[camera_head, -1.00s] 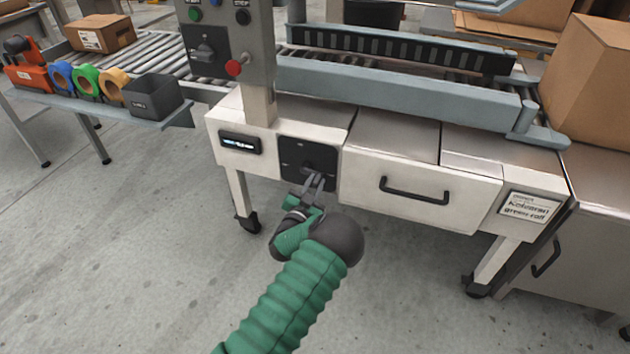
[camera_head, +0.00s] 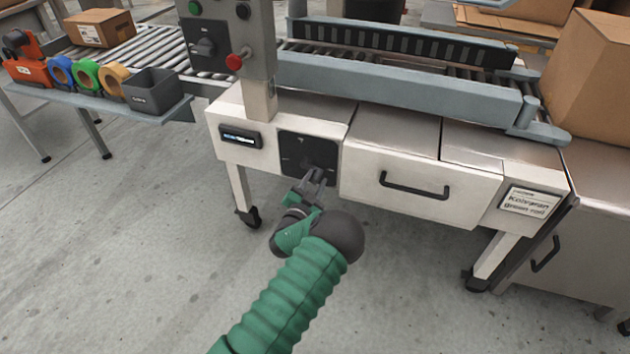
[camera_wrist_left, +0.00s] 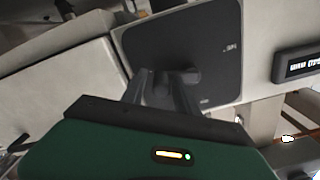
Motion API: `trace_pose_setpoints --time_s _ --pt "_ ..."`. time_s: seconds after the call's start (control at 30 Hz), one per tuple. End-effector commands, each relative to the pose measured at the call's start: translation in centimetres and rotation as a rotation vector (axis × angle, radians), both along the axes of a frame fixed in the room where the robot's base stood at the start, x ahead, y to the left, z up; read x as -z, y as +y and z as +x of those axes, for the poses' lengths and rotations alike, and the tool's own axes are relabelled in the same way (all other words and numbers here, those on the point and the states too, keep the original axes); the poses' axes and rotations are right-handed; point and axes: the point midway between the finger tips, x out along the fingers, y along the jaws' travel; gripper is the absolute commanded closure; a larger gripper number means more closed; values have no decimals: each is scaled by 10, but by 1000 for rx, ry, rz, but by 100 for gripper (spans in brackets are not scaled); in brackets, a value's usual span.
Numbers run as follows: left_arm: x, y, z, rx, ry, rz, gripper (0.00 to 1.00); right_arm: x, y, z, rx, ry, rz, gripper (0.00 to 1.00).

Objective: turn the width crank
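The width crank (camera_head: 306,162) is a dark handle on a square black panel (camera_head: 300,146) in the front of the pale machine. In the left wrist view the panel (camera_wrist_left: 215,45) fills the upper middle, and a dark knob-like part of the crank (camera_wrist_left: 190,76) stands out from it. My left gripper (camera_head: 317,176) is at the lower right part of the panel, with its fingers at the crank. In the left wrist view its two fingers (camera_wrist_left: 163,92) show a little apart, with dark crank parts at their tips. Dark on dark hides whether they clasp it. My right gripper is out of view.
A drawer with a black handle (camera_head: 414,188) is right of the panel, and a small display (camera_head: 240,137) is left of it. A control post (camera_head: 228,40) with a red knob rises above. Tape rolls and a grey bin (camera_head: 153,92) are at left. The floor in front is clear.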

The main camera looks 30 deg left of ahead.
Motion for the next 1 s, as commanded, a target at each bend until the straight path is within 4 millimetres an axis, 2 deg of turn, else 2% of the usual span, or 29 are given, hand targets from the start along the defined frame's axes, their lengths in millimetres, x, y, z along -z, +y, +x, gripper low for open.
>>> trace_pose_setpoints --time_s 0.33,0.47,0.57,0.8,1.0 --pt "-2 1 0 0 -3 1 56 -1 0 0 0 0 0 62" --pt "-4 -2 -14 -3 -1 0 56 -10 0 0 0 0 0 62" --pt "-6 -7 -36 -3 2 1 56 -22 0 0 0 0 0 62" --pt "-5 -24 -106 -2 4 -1 56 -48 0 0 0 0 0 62" --pt "-2 -35 -150 -2 2 0 56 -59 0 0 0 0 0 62"
